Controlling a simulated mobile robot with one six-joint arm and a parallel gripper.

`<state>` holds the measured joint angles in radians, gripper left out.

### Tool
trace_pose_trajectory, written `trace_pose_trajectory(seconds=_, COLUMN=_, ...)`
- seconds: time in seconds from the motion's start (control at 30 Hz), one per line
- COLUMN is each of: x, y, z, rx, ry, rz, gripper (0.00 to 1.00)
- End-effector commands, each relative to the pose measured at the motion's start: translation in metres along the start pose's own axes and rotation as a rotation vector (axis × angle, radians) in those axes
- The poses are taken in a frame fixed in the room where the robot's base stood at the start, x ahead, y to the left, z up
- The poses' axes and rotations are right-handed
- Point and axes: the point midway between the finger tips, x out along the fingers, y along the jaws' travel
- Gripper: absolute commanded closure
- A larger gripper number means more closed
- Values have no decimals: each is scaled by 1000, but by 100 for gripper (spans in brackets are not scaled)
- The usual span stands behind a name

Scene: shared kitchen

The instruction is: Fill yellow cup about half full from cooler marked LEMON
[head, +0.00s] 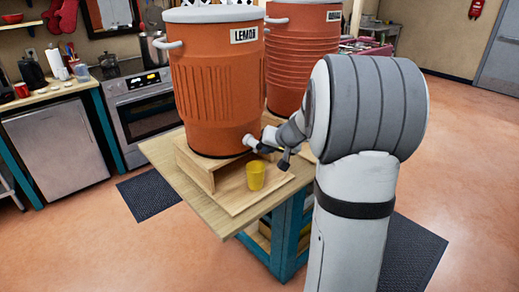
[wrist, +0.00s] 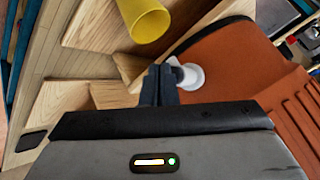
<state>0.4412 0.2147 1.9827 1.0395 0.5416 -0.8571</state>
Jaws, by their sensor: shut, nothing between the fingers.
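The orange cooler (head: 212,95) with the LEMON label (head: 244,35) stands on a wooden riser. Its white spigot (head: 255,144) is low on the front and also shows in the wrist view (wrist: 191,77). The yellow cup (head: 256,177) stands upright on the wooden board below the spigot, apart from my gripper. It also shows at the top of the wrist view (wrist: 144,20). My gripper (wrist: 158,80) is shut and empty, its fingertips close beside the spigot; I cannot tell whether they touch it. No stream shows, and the cup's fill level is not visible.
A stove (head: 143,105) and a counter stand at the left back. The floor at right is clear.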

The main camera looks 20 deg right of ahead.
Motion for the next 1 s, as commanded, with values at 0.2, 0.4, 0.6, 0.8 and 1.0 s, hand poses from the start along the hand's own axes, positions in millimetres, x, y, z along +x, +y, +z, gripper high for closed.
trace_pose_trajectory(seconds=0.2, x=2, y=-1, z=-1, rx=0, ry=0, rz=0, gripper=100)
trace_pose_trajectory(seconds=0.4, x=3, y=-2, z=-2, rx=0, ry=-1, rz=-1, gripper=100)
trace_pose_trajectory(seconds=0.6, x=5, y=-4, z=-3, rx=0, ry=-1, rz=-1, gripper=100)
trace_pose_trajectory(seconds=0.8, x=6, y=-5, z=-4, rx=-1, ry=0, rz=-1, gripper=100)
trace_pose_trajectory(seconds=1.0, x=7, y=-6, z=-6, rx=-1, ry=1, rz=-1, gripper=100)
